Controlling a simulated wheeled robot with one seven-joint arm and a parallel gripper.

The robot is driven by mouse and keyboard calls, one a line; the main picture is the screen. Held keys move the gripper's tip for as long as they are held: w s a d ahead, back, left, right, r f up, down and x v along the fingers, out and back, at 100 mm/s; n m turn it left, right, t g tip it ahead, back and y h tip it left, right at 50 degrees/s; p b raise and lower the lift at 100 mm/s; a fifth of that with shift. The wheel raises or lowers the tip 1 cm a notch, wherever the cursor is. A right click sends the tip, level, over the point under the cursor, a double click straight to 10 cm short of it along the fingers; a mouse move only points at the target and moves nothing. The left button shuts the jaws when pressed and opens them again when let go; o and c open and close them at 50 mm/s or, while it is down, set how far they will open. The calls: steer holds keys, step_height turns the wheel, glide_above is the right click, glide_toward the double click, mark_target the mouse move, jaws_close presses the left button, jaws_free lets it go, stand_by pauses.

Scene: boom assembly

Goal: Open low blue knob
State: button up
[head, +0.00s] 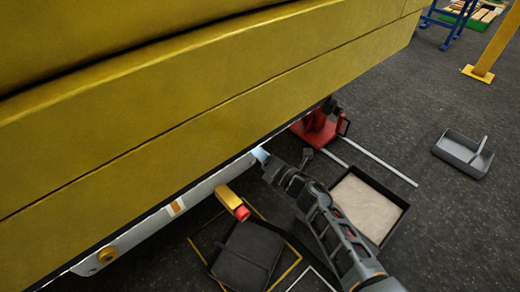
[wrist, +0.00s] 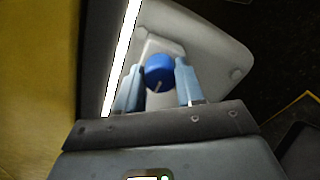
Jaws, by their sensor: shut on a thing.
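The blue knob (wrist: 160,70) shows in the wrist view, on a pale grey housing (wrist: 215,52) beneath the yellow boom. A short pale mark shows on the knob's face. My gripper (wrist: 158,82) is around the knob, with one light-blue finger on each side of it, shut on it. In the head view my gripper (head: 264,158) reaches under the lower edge of the yellow boom (head: 200,100). The knob is hidden there behind the boom and my gripper.
A yellow part with a red end (head: 232,203) sticks out left of my arm. On the floor are a black tray (head: 247,256), a black-rimmed box (head: 372,188), a red stand (head: 318,128) and a grey tray (head: 463,152). Open floor lies to the right.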

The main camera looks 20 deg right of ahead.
steer(key=m+p, duration=0.7)
steer(key=m, duration=1.6)
steer(key=shift+f+m+y, duration=0.15)
steer(key=shift+m+y, duration=0.15)
stand_by(0.4)
steer(key=o, duration=1)
steer(key=shift+o, duration=0.2)
